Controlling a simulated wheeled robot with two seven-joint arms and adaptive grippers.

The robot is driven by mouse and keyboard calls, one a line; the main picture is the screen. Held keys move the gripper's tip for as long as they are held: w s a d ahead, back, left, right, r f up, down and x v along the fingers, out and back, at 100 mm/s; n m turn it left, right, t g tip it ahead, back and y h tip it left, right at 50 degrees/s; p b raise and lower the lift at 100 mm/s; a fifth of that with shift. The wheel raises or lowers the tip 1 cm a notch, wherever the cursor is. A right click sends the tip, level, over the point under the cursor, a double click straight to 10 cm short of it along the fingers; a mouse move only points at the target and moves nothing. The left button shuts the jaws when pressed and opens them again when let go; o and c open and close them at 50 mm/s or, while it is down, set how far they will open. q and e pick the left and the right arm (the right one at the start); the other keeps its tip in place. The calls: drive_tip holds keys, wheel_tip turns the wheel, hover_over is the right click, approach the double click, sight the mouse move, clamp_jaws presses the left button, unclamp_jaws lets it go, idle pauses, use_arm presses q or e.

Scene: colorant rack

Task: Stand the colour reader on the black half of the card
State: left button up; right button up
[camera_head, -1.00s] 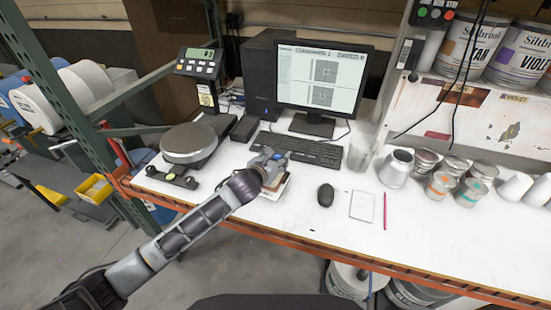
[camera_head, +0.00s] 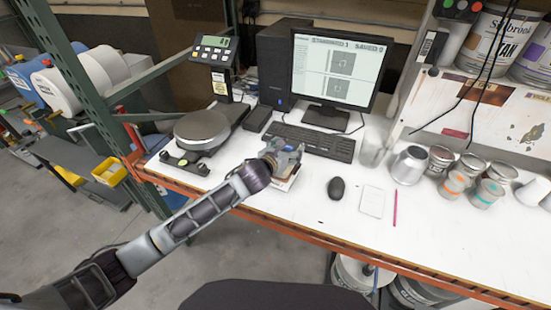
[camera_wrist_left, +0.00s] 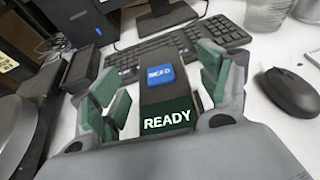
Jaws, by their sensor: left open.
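The colour reader (camera_wrist_left: 152,98) is a dark upright block with a blue button on top and a lit READY panel, seen in the left wrist view. My left gripper (camera_wrist_left: 165,92) is open, with one green-padded finger on each side of the reader. In the head view my left gripper (camera_head: 285,158) is low over the table in front of the keyboard and mostly hides the reader. A pale flat edge (camera_head: 284,184) shows beneath the gripper, perhaps the card. Its black half cannot be made out. My right gripper is not in view.
The keyboard (camera_head: 312,142) lies behind the gripper and the scale (camera_head: 203,128) stands to its left. The mouse (camera_head: 336,188), a white pad (camera_head: 372,201) and a pink pencil (camera_head: 395,208) lie to the right. Several cans and a clear cup (camera_head: 374,146) stand farther right.

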use_arm(q)
drive_tip(key=shift+v, duration=3.1)
drive_tip(key=b+v, duration=0.1)
drive_tip(key=v, duration=0.4)
drive_tip(key=shift+s+a, duration=0.1)
